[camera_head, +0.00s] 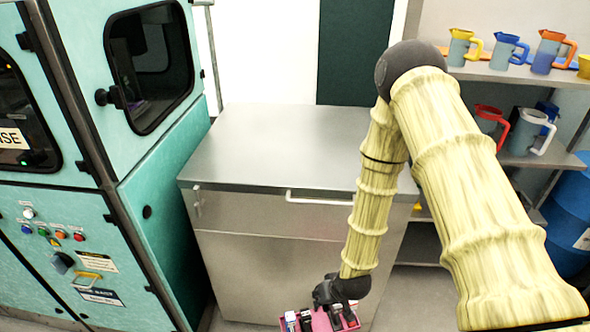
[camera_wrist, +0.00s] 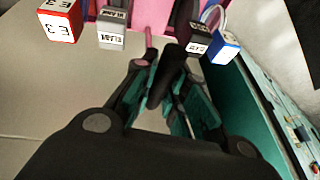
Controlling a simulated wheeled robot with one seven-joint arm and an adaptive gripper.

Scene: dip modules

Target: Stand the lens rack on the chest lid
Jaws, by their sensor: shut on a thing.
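The lens rack (camera_head: 320,322) is pink and carries several upright blocks. It is at the bottom edge of the head view and partly cut off. In the wrist view its pink body (camera_wrist: 151,42) shows between a red block, a grey block, a dark block and a blue block. My gripper (camera_head: 338,292) is shut on the rack from above; in the wrist view its fingers (camera_wrist: 170,92) close around a dark upright part of it. The chest lid (camera_head: 270,150) is a flat, bare steel top behind the rack, partly hidden by my arm.
A teal machine cabinet (camera_head: 150,190) stands close on the chest's left. The chest front has a bar handle (camera_head: 318,199). Shelves with several jugs (camera_head: 507,50) and a blue drum (camera_head: 570,215) are at the right. The lid's visible surface is clear.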

